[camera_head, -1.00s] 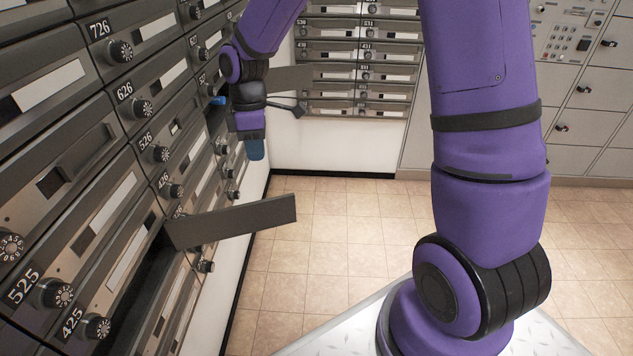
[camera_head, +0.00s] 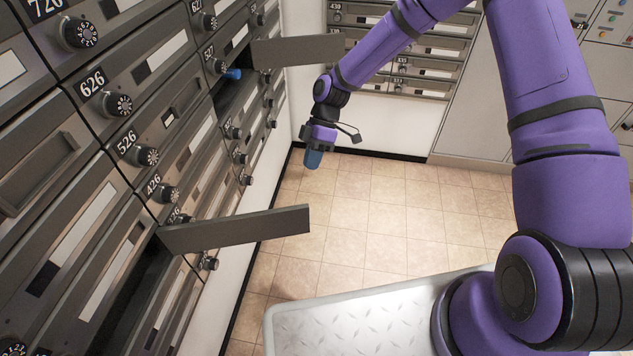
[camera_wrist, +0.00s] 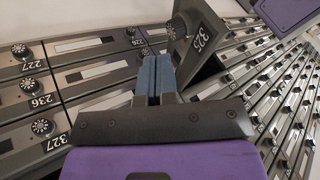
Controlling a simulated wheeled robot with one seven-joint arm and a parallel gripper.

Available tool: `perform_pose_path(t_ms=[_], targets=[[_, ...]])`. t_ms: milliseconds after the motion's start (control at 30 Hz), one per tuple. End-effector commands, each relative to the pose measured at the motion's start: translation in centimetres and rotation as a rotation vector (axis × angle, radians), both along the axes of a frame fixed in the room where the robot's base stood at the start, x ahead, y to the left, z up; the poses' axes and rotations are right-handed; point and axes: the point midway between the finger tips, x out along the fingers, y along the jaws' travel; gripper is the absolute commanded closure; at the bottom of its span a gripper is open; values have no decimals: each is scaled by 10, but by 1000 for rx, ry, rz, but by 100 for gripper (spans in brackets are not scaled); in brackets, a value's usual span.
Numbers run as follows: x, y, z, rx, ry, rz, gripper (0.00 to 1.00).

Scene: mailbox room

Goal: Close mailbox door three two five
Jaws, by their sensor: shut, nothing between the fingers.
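The dark grey mailbox door 325 (camera_head: 240,229) stands swung open from the left wall of mailboxes, sticking out over the floor. Its compartment (camera_head: 135,295) shows as a dark gap on its left. In the wrist view, the door (camera_wrist: 203,50) with the number 325 is right of the fingers, its face tilted. My gripper (camera_head: 313,160) is beyond the door's free edge in the head view, apart from the mailboxes and pointing down. Its blue fingers (camera_wrist: 153,72) are together and empty in the wrist view. Whether they touch the door cannot be told there.
Another open door (camera_head: 298,50) sticks out higher up and farther back, with a small blue thing (camera_head: 233,74) near its opening. Dial knobs (camera_head: 118,104) stand out along the mailbox wall. Tiled floor (camera_head: 380,225) is clear between the wall and the far cabinets.

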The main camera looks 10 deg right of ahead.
Motion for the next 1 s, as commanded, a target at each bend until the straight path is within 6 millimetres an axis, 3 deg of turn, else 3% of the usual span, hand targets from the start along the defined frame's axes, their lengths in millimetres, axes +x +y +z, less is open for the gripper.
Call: perform_pose_path(t_ms=[567, 800, 1000], targets=[[-48, 35, -77, -2, 4, 2, 100], [-78, 33, -76, -3, 1, -2, 100], [-86, 32, -76, -3, -1, -1, 100]])
